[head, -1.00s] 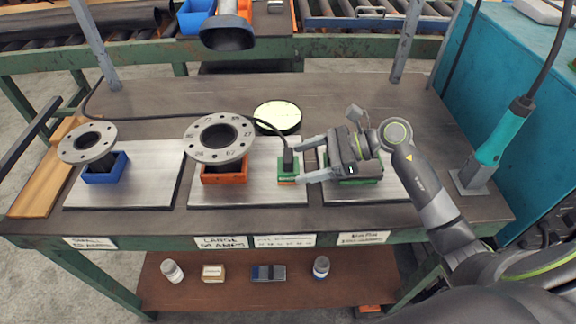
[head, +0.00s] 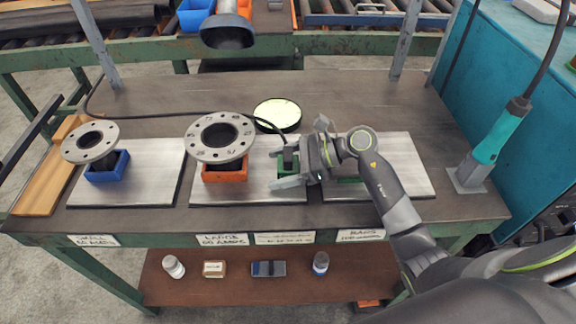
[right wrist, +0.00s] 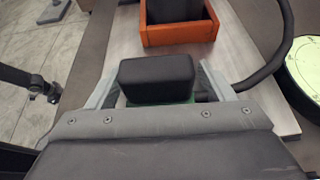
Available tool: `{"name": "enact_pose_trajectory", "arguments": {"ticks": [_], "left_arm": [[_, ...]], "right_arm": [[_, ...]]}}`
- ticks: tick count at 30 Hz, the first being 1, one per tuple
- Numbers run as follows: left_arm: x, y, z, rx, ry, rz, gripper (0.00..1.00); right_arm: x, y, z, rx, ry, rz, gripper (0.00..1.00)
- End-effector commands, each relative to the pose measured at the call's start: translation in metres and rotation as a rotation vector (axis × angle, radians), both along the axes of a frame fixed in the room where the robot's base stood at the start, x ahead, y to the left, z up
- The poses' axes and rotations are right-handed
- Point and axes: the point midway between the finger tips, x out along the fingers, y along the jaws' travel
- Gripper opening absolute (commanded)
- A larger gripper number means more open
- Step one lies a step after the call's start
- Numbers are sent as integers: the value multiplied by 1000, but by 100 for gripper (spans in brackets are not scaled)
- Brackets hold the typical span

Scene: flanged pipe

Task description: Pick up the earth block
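The earth block appears to be the black block (head: 290,158) with a black cable, standing at a small green holder (head: 284,172) on the right edge of the middle steel plate. My right gripper (head: 282,167) is low at the block, with its fingers on either side of it. In the right wrist view the black block (right wrist: 157,75) stands between the two grey fingers, with a visible gap on its right side; the gripper is open. The block's lower part is mostly hidden by the gripper. My left gripper is not in view.
A large flanged pipe (head: 220,137) stands in an orange holder (head: 224,172) just left of the block. A smaller flanged pipe (head: 90,143) stands in a blue holder (head: 107,167) further left. A round pale disc (head: 277,114) lies behind the block.

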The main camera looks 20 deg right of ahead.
Motion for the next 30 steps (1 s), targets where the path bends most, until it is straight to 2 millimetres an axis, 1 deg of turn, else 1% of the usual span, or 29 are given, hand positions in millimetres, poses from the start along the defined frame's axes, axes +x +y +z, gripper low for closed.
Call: {"name": "enact_pose_trajectory", "arguments": {"ticks": [1, 2, 15, 16, 23, 26, 30], "left_arm": [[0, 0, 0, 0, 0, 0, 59], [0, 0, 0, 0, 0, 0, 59], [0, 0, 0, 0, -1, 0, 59], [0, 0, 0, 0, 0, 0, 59], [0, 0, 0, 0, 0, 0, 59], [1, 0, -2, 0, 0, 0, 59], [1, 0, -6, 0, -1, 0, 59]], "right_arm": [[0, 0, 0, 0, 0, 0, 68], [0, 0, 0, 0, 0, 0, 65], [0, 0, 0, 0, 0, 0, 7], [0, 0, 2, 2, -3, 1, 6], [0, 0, 4, 2, -4, 0, 6], [1, 0, 12, 1, -7, 2, 6], [1, 0, 36, 0, -10, 3, 6]]}}
